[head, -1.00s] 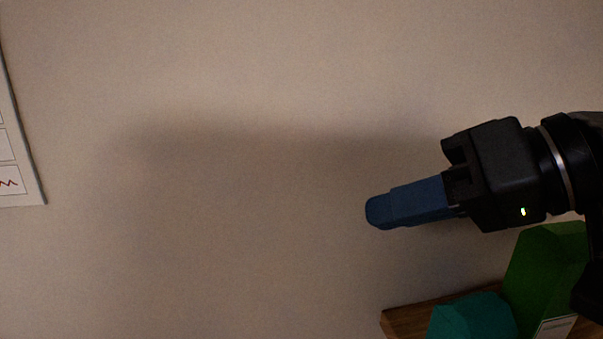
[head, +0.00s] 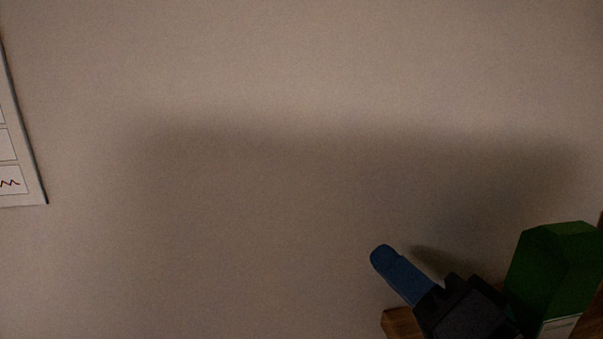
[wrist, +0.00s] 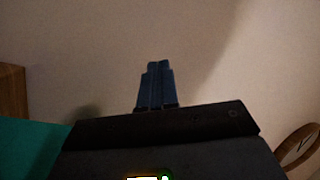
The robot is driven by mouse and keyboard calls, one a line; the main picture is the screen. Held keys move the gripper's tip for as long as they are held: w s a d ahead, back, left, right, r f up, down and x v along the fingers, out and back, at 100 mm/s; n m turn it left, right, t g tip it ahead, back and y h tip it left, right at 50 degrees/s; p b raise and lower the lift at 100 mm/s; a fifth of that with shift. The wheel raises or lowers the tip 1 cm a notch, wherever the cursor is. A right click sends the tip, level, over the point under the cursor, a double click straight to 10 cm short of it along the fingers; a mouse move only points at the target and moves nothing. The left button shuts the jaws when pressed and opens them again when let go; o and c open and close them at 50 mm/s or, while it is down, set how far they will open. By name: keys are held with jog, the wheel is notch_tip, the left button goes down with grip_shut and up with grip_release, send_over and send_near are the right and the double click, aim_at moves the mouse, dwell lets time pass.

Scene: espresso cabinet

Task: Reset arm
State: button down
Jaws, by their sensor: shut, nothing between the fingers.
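My gripper (head: 382,257) is at the lower right of the head view, its blue fingers pointing up and left in front of the bare wall. In the wrist view the blue fingers (wrist: 155,68) stand together at the middle, shut with nothing between them. My black gripper body covers part of the shelf in the head view.
A green box (head: 553,272) stands at the lower right on a wooden shelf (head: 399,322), close to my gripper. A teal thing (wrist: 30,147) and a round wood-rimmed clock-like thing (wrist: 302,147) show in the wrist view. A framed chart (head: 18,160) hangs at the left. The wall between is clear.

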jog(key=s+d+f+m+h, duration=0.1)
jog(key=s+d+f+h, duration=0.25)
jog(key=s+f, duration=0.4)
jog(key=s+d+f+m+h, duration=0.1)
jog(key=s+d+f+h, duration=0.1)
jog(key=s+f+h, duration=0.5)
jog(key=s+d+f+n+g, duration=0.1)
jog(key=s+d+f+n, duration=0.1)
jog(key=s, duration=0.7)
jog(key=s+d+f+n+g+y, duration=0.1)
jog(key=s+d+n, duration=0.3)
jog(key=s, duration=0.5)
jog(key=shift+f+n, duration=0.5)
jog(key=shift+n, duration=0.4)
